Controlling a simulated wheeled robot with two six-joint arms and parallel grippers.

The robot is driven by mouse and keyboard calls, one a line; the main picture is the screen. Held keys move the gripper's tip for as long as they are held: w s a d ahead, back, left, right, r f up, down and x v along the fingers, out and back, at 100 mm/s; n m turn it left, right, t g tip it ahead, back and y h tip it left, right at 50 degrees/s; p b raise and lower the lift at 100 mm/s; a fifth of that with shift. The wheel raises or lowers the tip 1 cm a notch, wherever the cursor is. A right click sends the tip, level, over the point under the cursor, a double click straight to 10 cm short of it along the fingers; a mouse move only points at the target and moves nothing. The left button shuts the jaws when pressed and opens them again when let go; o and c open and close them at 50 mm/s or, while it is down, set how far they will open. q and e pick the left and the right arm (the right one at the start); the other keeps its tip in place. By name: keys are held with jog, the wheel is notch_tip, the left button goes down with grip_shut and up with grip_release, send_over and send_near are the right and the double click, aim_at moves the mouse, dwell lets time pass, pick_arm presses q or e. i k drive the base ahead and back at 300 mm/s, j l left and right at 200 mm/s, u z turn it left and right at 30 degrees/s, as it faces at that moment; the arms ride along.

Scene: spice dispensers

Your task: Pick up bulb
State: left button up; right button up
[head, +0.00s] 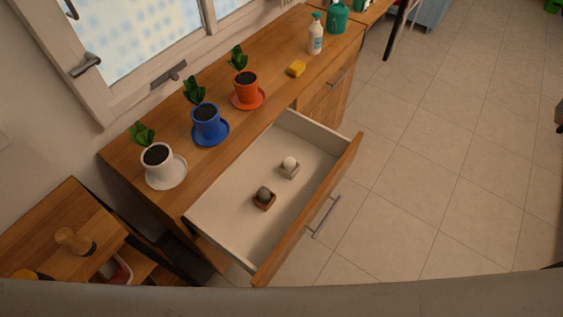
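Two small round bulb-like things lie in the open drawer (236,184). One is dark grey (264,193) and sits in a small brown square holder (263,204). The other is whitish (289,162) and sits in a paler square holder (289,173), farther back and to the right. They are too small to tell exactly what they are. They stand apart from each other and from the drawer walls. Neither of my grippers is in view.
On the wooden cabinet top stand plants in a white pot (158,168), a blue pot (207,125) and an orange pot (246,92), a yellow sponge (296,69) and a spray bottle (315,36). The drawer front (310,212) juts over clear tiled floor.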

aim_at(290, 163)
jog(key=i+l+u, duration=0.15)
jog(key=l+u, duration=0.2)
jog(key=i+l+u, duration=0.1)
jog(key=l+u, duration=0.65)
jog(key=i+l, duration=0.05)
